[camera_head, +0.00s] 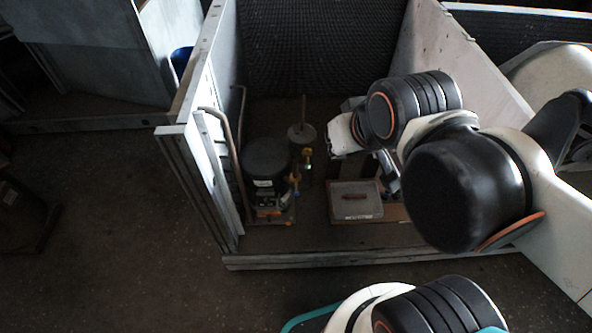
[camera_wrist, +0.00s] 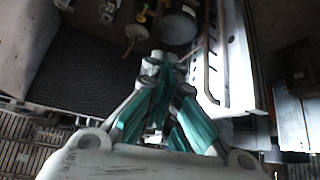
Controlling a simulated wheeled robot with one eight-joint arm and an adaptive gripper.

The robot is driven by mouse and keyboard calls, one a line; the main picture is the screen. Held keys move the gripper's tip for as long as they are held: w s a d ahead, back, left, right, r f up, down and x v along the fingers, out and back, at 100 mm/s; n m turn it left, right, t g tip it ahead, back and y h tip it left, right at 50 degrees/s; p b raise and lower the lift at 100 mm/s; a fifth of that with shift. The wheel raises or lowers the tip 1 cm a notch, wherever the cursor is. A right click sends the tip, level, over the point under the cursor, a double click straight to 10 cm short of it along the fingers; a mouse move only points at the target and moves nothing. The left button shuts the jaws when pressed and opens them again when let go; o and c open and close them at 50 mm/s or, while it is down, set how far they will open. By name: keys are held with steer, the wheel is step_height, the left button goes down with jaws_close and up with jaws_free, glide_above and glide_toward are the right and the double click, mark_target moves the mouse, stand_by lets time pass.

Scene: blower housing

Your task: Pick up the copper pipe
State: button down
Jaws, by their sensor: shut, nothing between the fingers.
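A long brownish pipe with a bent top, which looks like the copper pipe (camera_head: 231,143), leans against the left wall of the housing. In the wrist view a similar pipe (camera_wrist: 206,76) runs along the pale wall, right of my gripper. A second bent pipe (camera_head: 242,108) stands farther back by the same wall. I cannot tell for sure which is the copper pipe. My gripper (camera_wrist: 159,62) is shut and empty, with teal fingers, apart from the pipes. In the head view my arm reaches in from the right and largely hides the gripper.
A black compressor (camera_head: 266,160) with yellow and orange fittings stands close to the pipes. A grey cylinder (camera_head: 302,133) with an upright rod is behind it. A grey box (camera_head: 357,207) lies at the front right. Housing walls (camera_head: 192,85) enclose the sides; a low front rail (camera_head: 300,262) crosses the front.

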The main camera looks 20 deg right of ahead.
stand_by(0.4)
steer(key=c, duration=1.8)
jaws_free()
steer(key=shift+w+r, duration=0.1)
steer(key=o, duration=0.3)
steer(key=shift+w+r, duration=0.15)
steer(key=shift+w, duration=0.1)
steer(key=shift+o, duration=0.2)
steer(key=n+g+p, duration=0.1)
steer(key=g+p, duration=0.5)
steer(key=g, duration=0.1)
glide_above(296, 162)
step_height(296, 162, down, 25)
steer(key=f+b, duration=0.1)
steer(key=f, duration=0.4)
steer(key=f+b, duration=0.1)
steer(key=f, duration=0.2)
steer(key=shift+w+f+b, duration=0.3)
steer(key=shift+f+b, duration=0.05)
steer(key=shift+s+f+b, duration=0.2)
steer(key=shift+f+b, duration=1.2)
steer(key=shift+f, duration=1.2)
